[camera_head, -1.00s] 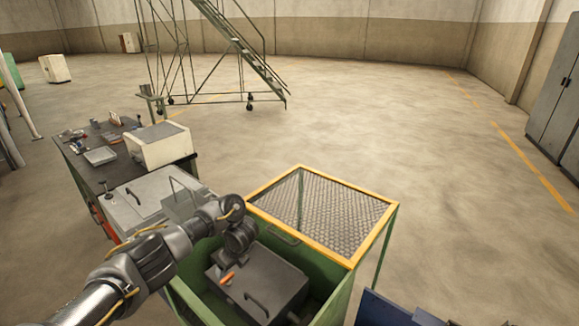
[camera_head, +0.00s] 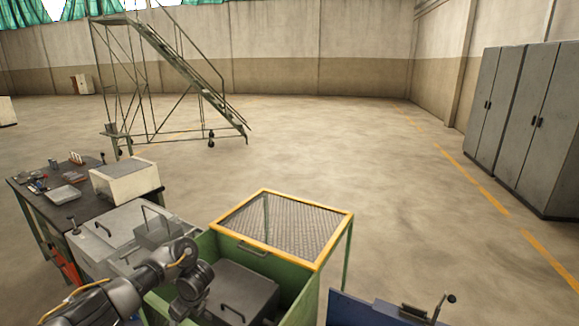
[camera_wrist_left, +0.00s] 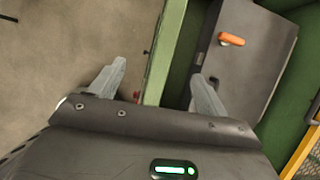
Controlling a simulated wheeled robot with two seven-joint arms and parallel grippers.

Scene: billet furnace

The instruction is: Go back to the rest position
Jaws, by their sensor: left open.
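My left arm comes in from the lower left of the head view, over the left side of the green furnace housing (camera_head: 310,296). Its fingers are hidden there. In the left wrist view my left gripper (camera_wrist_left: 160,75) is open, with nothing between its fingers. The housing's green edge (camera_wrist_left: 166,45) shows between and beyond them. A dark grey box (camera_wrist_left: 262,50) with an orange handle (camera_wrist_left: 231,39) lies beyond the right finger; this grey box (camera_head: 245,288) also shows inside the housing in the head view. My right gripper is not in view.
A yellow-framed mesh cover (camera_head: 285,225) tops the housing's far part. A grey cabinet (camera_head: 118,228), a white box (camera_head: 125,183) and a cluttered workbench (camera_head: 85,205) stand left. A blue unit (camera_head: 350,311) is at bottom right. The floor beyond is clear up to the stairs (camera_head: 185,75).

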